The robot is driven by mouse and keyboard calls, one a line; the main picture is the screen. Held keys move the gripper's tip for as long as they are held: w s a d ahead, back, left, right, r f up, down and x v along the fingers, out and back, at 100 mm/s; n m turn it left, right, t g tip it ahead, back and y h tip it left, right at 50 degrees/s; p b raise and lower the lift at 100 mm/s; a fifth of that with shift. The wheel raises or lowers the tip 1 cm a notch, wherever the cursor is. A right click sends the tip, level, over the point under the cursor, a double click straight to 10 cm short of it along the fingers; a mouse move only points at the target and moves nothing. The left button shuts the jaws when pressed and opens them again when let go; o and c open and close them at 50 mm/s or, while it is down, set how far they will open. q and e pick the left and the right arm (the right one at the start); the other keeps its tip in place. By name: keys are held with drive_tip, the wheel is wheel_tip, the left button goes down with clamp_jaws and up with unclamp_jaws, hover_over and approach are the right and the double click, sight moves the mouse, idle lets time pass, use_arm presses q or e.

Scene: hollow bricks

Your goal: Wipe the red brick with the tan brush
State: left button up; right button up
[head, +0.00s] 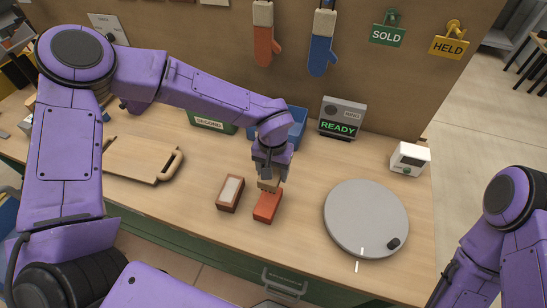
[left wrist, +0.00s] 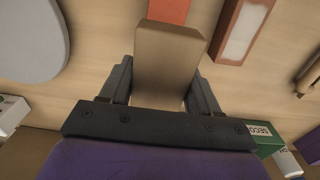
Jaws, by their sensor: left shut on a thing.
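The red brick (head: 266,207) lies on the table in front of my left gripper (head: 269,178); a part of it shows at the top of the left wrist view (left wrist: 168,10). My left gripper is shut on the tan brush (left wrist: 168,60), a plain block between the two fingers. In the head view the brush (head: 268,185) is at the far end of the red brick, partly hidden by the gripper. I cannot tell whether it touches the brick. My right arm shows at the right edge, but its gripper is out of the picture.
A darker brick with a pale top (head: 230,191) lies just left of the red brick. A grey round turntable (head: 366,218) is to the right. A blue bin (head: 296,122), a green "SECOND" bin (head: 210,122), a READY box (head: 342,117) and a wooden board (head: 135,160) stand farther back.

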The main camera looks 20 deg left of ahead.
use_arm(q)
drive_tip(key=shift+s+r+p, duration=0.1)
drive_tip(key=shift+r+p, duration=0.85)
drive_tip(key=shift+r, duration=0.45)
drive_tip(key=shift+f, duration=0.1)
